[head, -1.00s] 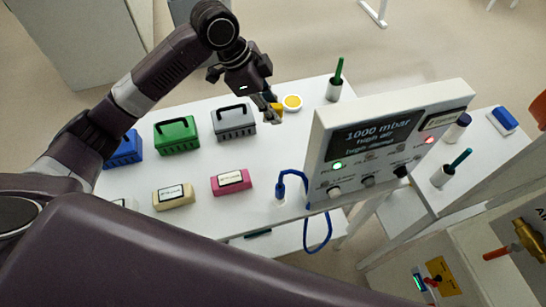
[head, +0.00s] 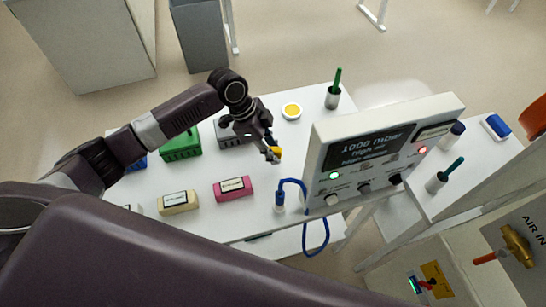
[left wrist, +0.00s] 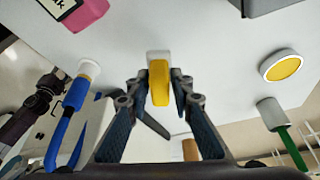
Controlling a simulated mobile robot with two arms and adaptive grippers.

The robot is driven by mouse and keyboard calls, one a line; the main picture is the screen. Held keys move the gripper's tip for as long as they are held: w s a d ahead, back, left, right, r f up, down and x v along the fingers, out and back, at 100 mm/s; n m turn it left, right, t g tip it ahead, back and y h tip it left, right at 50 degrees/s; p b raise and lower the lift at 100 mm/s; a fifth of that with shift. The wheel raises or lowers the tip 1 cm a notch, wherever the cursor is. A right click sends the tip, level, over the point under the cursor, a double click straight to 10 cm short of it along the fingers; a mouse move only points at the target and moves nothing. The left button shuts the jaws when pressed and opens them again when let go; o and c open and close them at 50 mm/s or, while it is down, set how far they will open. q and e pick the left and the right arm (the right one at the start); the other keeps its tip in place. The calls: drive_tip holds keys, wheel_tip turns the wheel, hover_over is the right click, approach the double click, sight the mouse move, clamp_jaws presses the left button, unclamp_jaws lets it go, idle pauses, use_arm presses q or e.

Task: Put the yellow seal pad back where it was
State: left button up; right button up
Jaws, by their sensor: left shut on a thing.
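My left gripper (head: 273,153) is shut on a small yellow pad (head: 277,151), which seems to be the seal pad. It is above the white table, left of the grey display unit. In the left wrist view the yellow pad (left wrist: 159,84), with a white part at its far end, sits between the fingertips (left wrist: 160,90). I cannot tell whether it touches the table. A round white dish with a yellow face (head: 291,110) lies farther back on the table; it also shows in the wrist view (left wrist: 281,66). My right gripper is not in view.
The display unit (head: 337,155) stands close on the right, with a blue cable (head: 323,225) in front. A pink block (head: 233,188), a cream block (head: 178,203), and green (head: 181,146) and grey (head: 229,136) cases stand left. A cup with a green stick (head: 333,98) stands behind.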

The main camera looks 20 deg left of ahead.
use_arm(q)
wheel_tip(320, 180, down, 3)
drive_tip(key=shift+f+p, duration=0.2)
drive_tip(key=shift+p, duration=0.2)
drive_tip(key=shift+f, duration=0.6)
drive_tip(key=o, duration=1)
drive_tip(key=shift+r, duration=0.1)
drive_tip(key=b+v, duration=0.2)
drive_tip(key=v, duration=1)
drive_tip(key=shift+s, duration=0.1)
